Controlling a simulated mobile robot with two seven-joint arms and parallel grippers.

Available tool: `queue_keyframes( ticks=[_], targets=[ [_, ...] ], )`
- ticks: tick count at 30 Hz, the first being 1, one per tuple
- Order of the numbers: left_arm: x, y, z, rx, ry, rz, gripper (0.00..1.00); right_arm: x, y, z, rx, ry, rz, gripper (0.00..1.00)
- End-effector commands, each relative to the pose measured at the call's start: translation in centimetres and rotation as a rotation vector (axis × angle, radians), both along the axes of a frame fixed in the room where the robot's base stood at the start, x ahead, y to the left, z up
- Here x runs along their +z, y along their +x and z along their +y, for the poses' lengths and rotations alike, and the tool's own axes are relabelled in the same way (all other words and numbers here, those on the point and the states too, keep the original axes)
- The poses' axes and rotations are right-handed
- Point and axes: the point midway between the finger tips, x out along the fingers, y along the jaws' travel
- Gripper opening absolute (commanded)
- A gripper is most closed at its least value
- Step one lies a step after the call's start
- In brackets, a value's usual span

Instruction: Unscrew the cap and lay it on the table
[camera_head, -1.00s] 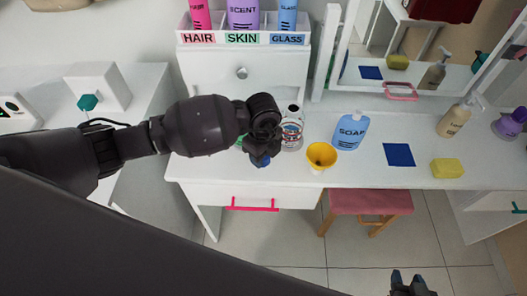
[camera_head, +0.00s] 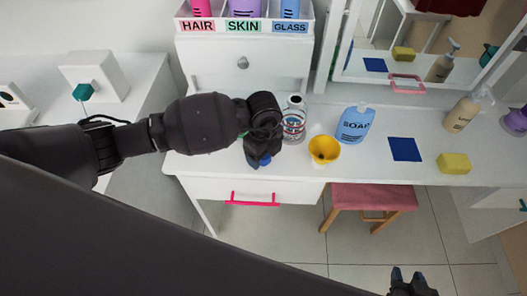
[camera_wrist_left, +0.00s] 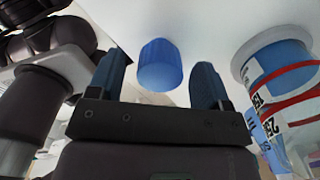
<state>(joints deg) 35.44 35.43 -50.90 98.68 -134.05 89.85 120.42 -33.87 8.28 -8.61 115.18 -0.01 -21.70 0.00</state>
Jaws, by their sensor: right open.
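The blue cap (camera_wrist_left: 160,65) rests on the white table, between and just beyond the fingertips of my left gripper (camera_wrist_left: 160,82) in the left wrist view. Those fingers are open, with gaps on both sides of the cap. In the head view, my left gripper (camera_head: 257,158) hangs low over the table and mostly hides the cap (camera_head: 265,162). The white bottle (camera_head: 294,116) with red and blue markings stands upright just right of it, its neck uncapped. It also shows in the left wrist view (camera_wrist_left: 285,85). My right gripper (camera_head: 411,284) is open and empty, low in front of the table.
A yellow funnel (camera_head: 324,149), blue soap pouch (camera_head: 355,124), dark blue square (camera_head: 405,149), yellow sponge (camera_head: 454,163) and beige pump bottle (camera_head: 463,113) are to the right. A labelled bottle rack (camera_head: 244,40) stands behind. A pink stool (camera_head: 372,197) is below the table.

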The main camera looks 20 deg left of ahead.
Motion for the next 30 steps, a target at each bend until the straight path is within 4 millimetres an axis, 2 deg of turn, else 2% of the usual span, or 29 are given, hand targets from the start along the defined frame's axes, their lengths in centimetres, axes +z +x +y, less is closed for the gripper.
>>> queue_keyframes(
  ticks=[5,8,17,30],
  targets=[
    [0.0,0.0,0.0,0.000,0.000,0.000,0.72,0.0,0.0,0.0,0.000,0.000,0.000,0.43],
    [0.0,0.0,0.0,0.000,0.000,0.000,0.85,0.0,0.0,0.0,0.000,0.000,0.000,0.43],
    [0.1,0.0,0.0,0.000,0.000,0.000,0.85,0.1,0.0,0.0,0.000,0.000,-0.001,0.43],
    [2.8,0.0,0.0,0.000,0.001,-0.003,0.85,2.4,0.2,-0.1,-0.003,0.000,-0.022,0.43]
  ],
)
